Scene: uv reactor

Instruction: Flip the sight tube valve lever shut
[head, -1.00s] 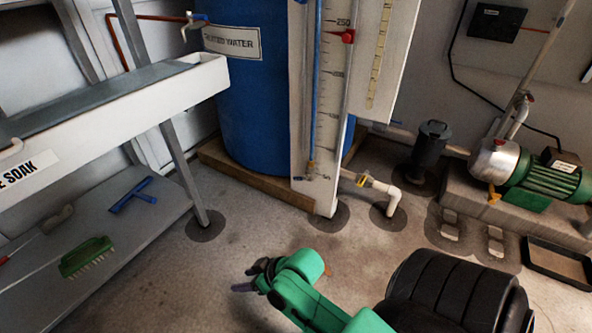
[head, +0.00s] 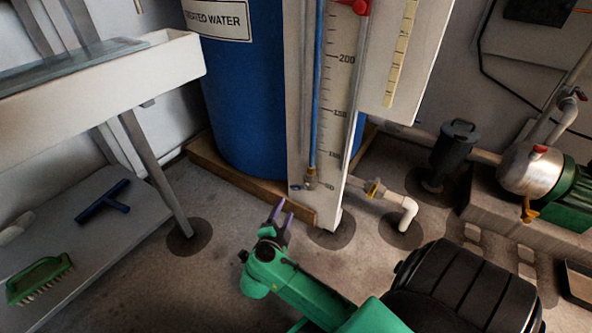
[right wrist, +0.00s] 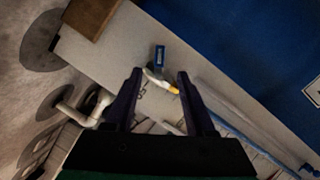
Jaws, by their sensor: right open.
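The sight tube valve (head: 310,180) sits at the foot of the blue sight tube (head: 315,100) on the white gauge board (head: 294,110). Its lever is too small to read clearly in the head view. In the right wrist view a short blue lever (right wrist: 159,55) stands out near a pale fitting with a yellow end (right wrist: 172,89). My right gripper (head: 281,212) is open and empty, below and left of the valve, fingers pointing up toward it. In the right wrist view the lever shows between and beyond its two fingers (right wrist: 160,82). My left gripper is out of view.
A blue tank (head: 240,100) stands behind the board on a wooden base (head: 205,158). A white pipe (head: 397,202) with a yellow-handled valve (head: 374,187) runs to the right. A sink and shelf (head: 150,198) with a green brush (head: 40,279) stand left.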

